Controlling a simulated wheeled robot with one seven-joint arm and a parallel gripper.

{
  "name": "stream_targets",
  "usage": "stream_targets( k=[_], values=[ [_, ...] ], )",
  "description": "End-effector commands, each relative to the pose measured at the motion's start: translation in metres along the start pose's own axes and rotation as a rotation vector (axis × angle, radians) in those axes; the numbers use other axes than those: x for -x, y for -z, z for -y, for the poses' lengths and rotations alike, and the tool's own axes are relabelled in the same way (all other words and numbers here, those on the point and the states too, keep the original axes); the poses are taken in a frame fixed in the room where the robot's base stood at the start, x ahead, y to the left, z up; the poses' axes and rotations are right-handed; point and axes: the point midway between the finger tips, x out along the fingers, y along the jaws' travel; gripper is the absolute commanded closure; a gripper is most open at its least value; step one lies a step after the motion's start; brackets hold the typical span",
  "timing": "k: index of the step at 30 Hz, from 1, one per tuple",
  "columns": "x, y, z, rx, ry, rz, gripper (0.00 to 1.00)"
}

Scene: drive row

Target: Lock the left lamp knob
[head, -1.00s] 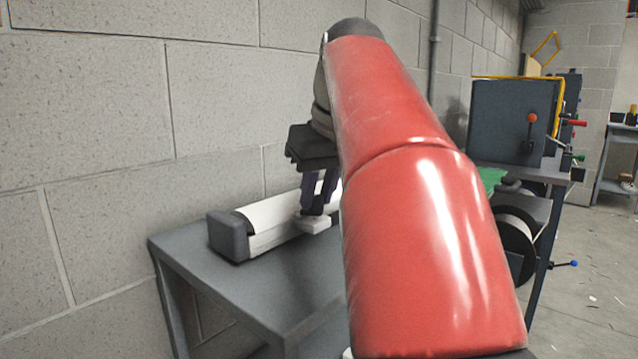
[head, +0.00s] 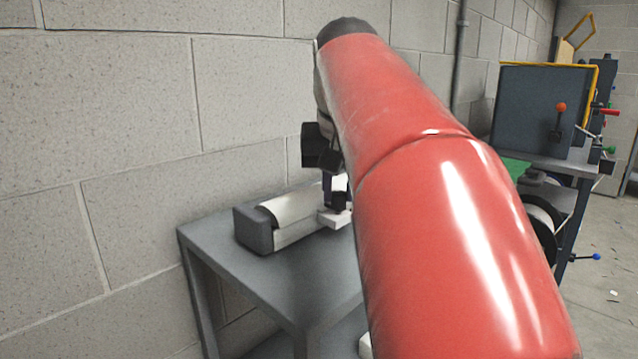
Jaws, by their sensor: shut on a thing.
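A lamp-like unit (head: 257,228) with a dark grey end block and a pale cylinder lies on a grey table against the wall. A small pale knob (head: 333,218) sticks out from its front side. My gripper (head: 337,205) points down at this knob, with its dark fingers shut on it. My red arm hides the right part of the unit and any other knob there, so I cannot tell the lock state.
The grey table (head: 285,281) has a bare front left part. A block wall (head: 110,130) stands close behind. At right is a dark cabinet (head: 535,105) with coloured levers, and a blue-tipped lever (head: 596,257) juts out low.

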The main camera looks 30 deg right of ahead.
Motion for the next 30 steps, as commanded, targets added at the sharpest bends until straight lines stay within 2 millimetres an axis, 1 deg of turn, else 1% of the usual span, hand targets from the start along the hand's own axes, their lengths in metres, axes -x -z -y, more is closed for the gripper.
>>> stream_targets(
  k=[8,9,11,20,23,30],
  values=[
    [0.000,0.000,-0.001,-0.001,-0.001,0.000,1.00],
    [0.000,0.000,-0.001,-0.001,-0.001,0.000,0.76],
    [0.000,0.000,-0.001,-0.001,-0.001,0.001,0.69],
    [0.003,0.000,0.000,0.000,0.000,0.000,0.69],
    [0.013,0.001,0.000,0.001,0.000,-0.001,0.69],
    [0.054,0.001,0.000,0.001,0.001,-0.003,0.69]
  ],
)
